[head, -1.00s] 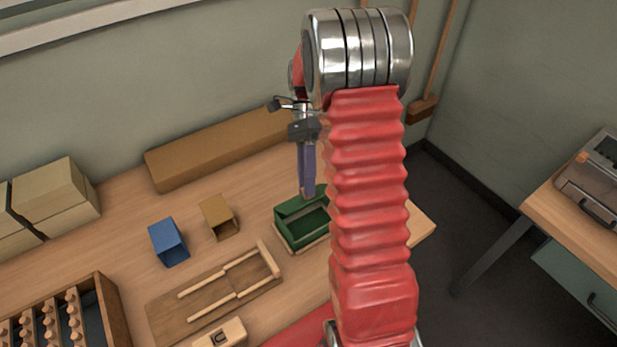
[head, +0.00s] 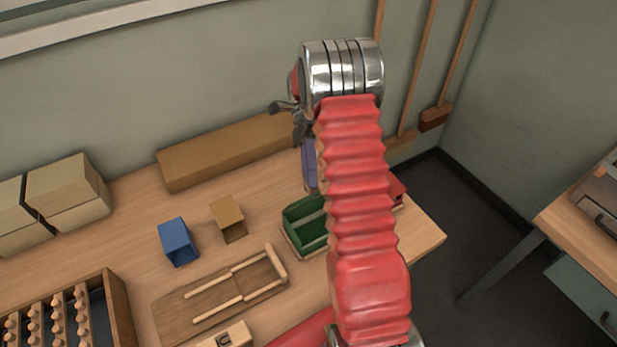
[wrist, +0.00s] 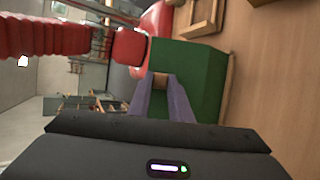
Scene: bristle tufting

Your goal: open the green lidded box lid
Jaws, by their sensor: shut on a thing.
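The green lidded box (head: 292,232) stands on the bench, partly hidden behind my red arm in the head view. Its visible part is open at the top, so I look into its interior. Where the lid ends is hidden by my arm. My gripper (head: 311,188) points down at the box's far side, its purple fingers close together. In the wrist view the fingers (wrist: 160,84) are shut on a small brownish piece, apparently the lid's grip, in front of a large green surface (wrist: 196,78). I cannot tell whether that surface is lid or wall.
A wooden board with rails (head: 185,311) lies in front. A long brown block (head: 225,152) lies along the wall. A red thing (head: 399,192) shows right of my arm.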

